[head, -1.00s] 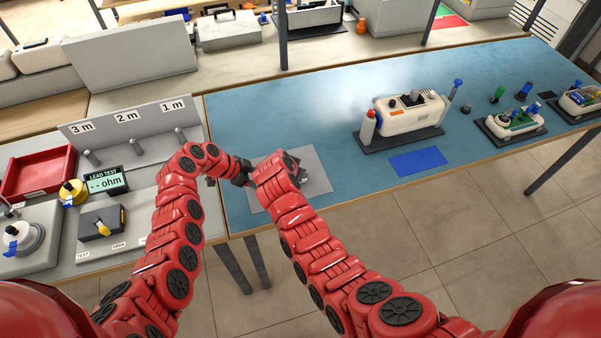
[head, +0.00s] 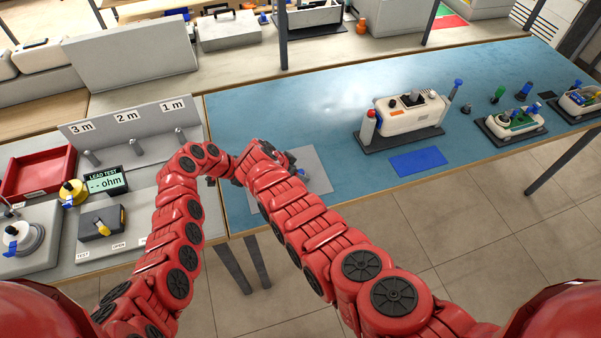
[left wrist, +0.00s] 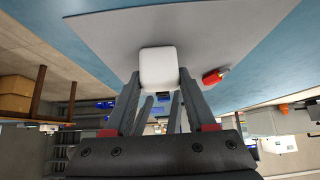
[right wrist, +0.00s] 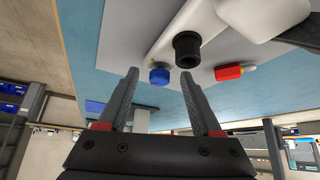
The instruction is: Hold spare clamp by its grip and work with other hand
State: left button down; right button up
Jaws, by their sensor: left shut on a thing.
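The spare clamp, by its look, shows in the right wrist view as a pale body (right wrist: 178,22) with a black round socket (right wrist: 187,50). My left gripper (left wrist: 158,73) is shut on a white rounded block (left wrist: 159,68), seemingly the clamp's grip, over the grey mat (head: 314,160). The white block also shows at the top right of the right wrist view (right wrist: 262,14). My right gripper (right wrist: 159,73) is open and empty, its fingers pointing toward the clamp, with the black socket beyond the fingertips. In the head view my arms hide most of the clamp and both fingertips.
A blue knob (right wrist: 159,76) and a red bottle-like thing (right wrist: 229,72) show past the clamp. The white device (head: 410,112) stands on a dark base to the right, behind a blue pad (head: 418,161). The lead test station (head: 106,181) is at left.

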dwell(0.3)
jog(key=v, duration=1.2)
